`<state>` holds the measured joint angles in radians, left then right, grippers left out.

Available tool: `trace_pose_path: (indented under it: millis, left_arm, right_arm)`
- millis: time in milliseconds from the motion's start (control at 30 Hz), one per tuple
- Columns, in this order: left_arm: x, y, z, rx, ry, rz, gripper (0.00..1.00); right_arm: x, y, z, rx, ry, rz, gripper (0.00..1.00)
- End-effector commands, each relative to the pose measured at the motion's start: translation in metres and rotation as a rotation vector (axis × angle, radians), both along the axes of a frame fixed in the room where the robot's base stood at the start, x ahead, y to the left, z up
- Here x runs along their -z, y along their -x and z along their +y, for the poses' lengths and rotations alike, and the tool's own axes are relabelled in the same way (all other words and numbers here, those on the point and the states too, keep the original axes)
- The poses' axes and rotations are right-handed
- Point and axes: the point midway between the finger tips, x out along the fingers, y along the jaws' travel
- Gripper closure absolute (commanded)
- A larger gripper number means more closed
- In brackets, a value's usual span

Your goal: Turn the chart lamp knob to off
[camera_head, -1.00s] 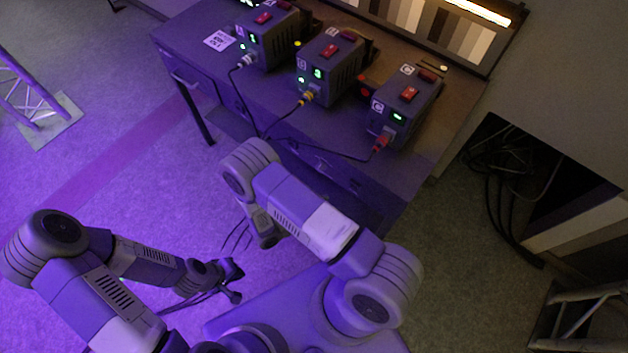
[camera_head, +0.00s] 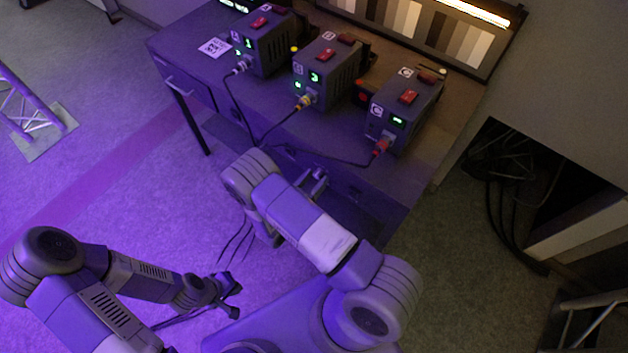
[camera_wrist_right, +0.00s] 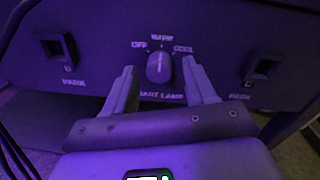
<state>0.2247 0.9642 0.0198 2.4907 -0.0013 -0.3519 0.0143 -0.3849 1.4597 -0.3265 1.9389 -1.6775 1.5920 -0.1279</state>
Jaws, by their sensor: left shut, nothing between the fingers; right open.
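The chart lamp knob (camera_wrist_right: 159,67) is round, on a dark front panel (camera_wrist_right: 100,20) in the right wrist view. OFF is printed at its upper left, WARM above and COOL at its upper right. Its pale pointer mark appears to point up, towards WARM. My right gripper (camera_wrist_right: 160,74) is open, its fingers on either side of the knob in the picture; I cannot tell whether they touch it. In the head view the knob is hidden under the desk top (camera_head: 440,150). My left gripper (camera_head: 230,292) is shut and empty, low over the floor at lower left.
Square openings labelled PARK (camera_wrist_right: 56,47) flank the knob, with another (camera_wrist_right: 264,66) at right. Three cabled power boxes (camera_head: 265,45), (camera_head: 325,72), (camera_head: 400,110) stand on the desk. Loose cables (camera_head: 500,190) lie in a dark opening at right. The floor at left is mostly clear.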

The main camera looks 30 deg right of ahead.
Motion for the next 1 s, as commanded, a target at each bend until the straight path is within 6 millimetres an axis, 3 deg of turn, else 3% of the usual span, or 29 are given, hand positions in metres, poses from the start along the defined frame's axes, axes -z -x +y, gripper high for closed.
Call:
trace_pose_path:
  millis: [167,533,1000]
  left_arm:
    - [-0.0001,0.0000,0.0000,0.000,0.000,0.000,1.00]
    - [0.0000,0.0001,0.0000,0.000,0.000,0.000,1.00]
    - [-0.0032,0.0001,0.0000,0.000,0.000,0.000,1.00]
  right_arm:
    - [0.0000,0.0001,0.0000,0.000,0.000,0.000,0.45]
    - [0.0002,0.0003,0.0002,0.000,-0.001,0.000,1.00]
    - [-0.0003,0.0007,0.0007,-0.003,0.050,0.120,1.00]
